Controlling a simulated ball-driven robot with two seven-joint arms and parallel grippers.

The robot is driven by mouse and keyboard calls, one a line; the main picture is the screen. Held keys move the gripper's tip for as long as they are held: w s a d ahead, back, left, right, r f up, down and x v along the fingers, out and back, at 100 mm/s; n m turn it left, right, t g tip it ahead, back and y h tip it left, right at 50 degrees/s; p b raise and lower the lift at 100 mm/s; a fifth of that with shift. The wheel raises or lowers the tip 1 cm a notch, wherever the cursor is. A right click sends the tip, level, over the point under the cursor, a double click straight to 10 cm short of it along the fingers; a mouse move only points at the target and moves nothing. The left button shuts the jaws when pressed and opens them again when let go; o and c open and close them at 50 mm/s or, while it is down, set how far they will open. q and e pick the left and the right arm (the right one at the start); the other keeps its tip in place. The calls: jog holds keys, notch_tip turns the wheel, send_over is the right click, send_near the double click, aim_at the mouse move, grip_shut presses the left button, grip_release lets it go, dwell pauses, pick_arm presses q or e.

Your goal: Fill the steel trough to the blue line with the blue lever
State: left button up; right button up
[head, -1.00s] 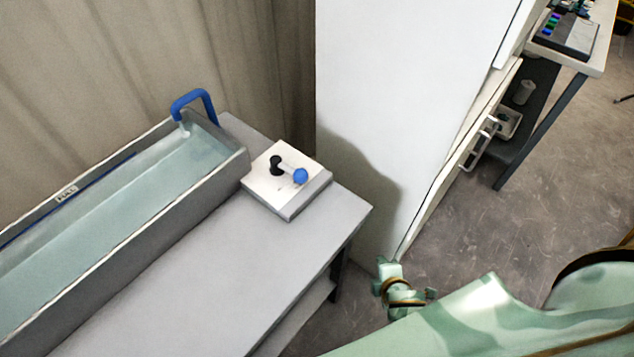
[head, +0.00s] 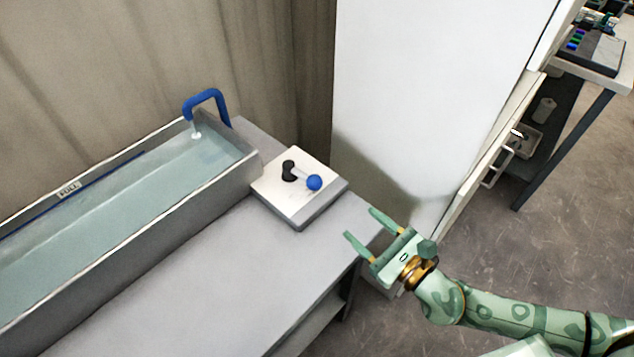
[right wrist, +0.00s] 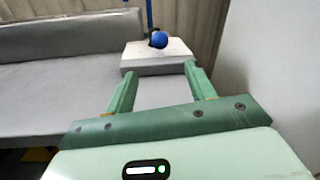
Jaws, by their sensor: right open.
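The steel trough (head: 200,195) stands on the grey bench at the left, holding pale water (head: 130,200). A blue line (head: 110,170) runs along its far inner wall by a FULL label (head: 69,189); the water surface is close below it. A white stream falls from the blue spout (head: 207,94). The blue lever (head: 314,183) has a ball knob on a thin rod from a black pivot, on a white box (head: 300,215). It also shows in the right wrist view (right wrist: 158,40). My right gripper (head: 360,223) is open and empty, right of the box, pointing toward it. My left gripper is out of view.
The bench top (head: 200,285) is clear in front of the trough and box. A tall white cabinet (head: 430,90) stands close behind and right of the bench. A side table (head: 610,70) with equipment is at the far right.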

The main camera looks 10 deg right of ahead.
aim_at(320, 187)
jog(key=x, duration=1.5)
jog(key=shift+w+a, duration=0.15)
jog(key=shift+w, duration=0.25)
jog(key=shift+r, duration=0.1)
grip_shut()
